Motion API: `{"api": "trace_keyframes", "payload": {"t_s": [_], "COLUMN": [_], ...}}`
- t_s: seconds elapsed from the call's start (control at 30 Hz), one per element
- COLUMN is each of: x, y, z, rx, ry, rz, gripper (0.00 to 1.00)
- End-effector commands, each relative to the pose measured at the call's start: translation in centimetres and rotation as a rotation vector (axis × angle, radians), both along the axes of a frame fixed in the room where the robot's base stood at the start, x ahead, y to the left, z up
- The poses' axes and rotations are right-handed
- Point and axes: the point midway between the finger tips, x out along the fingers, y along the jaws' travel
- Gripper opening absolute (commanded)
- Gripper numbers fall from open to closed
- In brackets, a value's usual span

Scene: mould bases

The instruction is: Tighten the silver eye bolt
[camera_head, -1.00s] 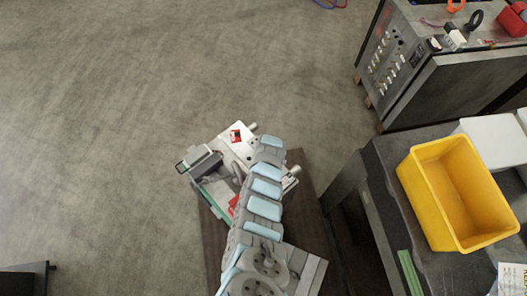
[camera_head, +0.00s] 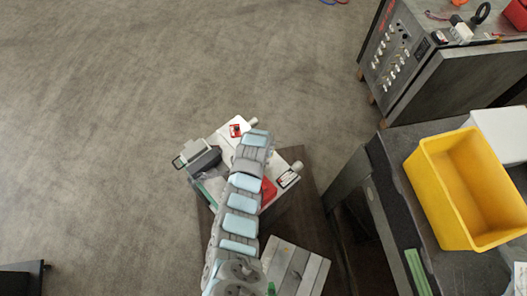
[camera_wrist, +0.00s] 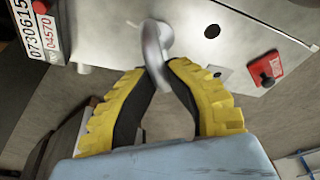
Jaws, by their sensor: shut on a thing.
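The silver eye bolt (camera_wrist: 152,48) shows in the wrist view as a ring standing out from the pale metal face of a mould base (camera_wrist: 105,25). My gripper (camera_wrist: 158,72), with yellow-and-black fingers, is shut on the lower part of the ring. The thread and seat of the bolt cannot be made out. In the head view the mould base (camera_head: 221,138) lies partly under my arm, which hides the gripper and the eye bolt there.
In the head view a yellow bin (camera_head: 436,198) stands on a dark bench at right. A dark cabinet (camera_head: 437,75) stands behind it.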

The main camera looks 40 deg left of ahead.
Motion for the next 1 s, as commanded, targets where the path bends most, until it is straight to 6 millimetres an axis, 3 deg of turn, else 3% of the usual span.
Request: {"api": "trace_keyframes", "payload": {"t_s": [0.3,0.33,0.4,0.77,1.0], "x": [-0.2,-0.1,-0.1,-0.1,-0.1], "y": [0.0,0.0,0.0,0.0,0.0], "z": [-0.3,-0.2,-0.1,0.2,2.4], "rx": [-0.002,-0.001,-0.001,-0.001,0.0], "ry": [0.002,0.003,0.003,0.002,0.0], "rz": [-0.015,-0.012,-0.012,-0.011,-0.011], "gripper": [0.0,0.24,0.43,0.43,0.43]}}
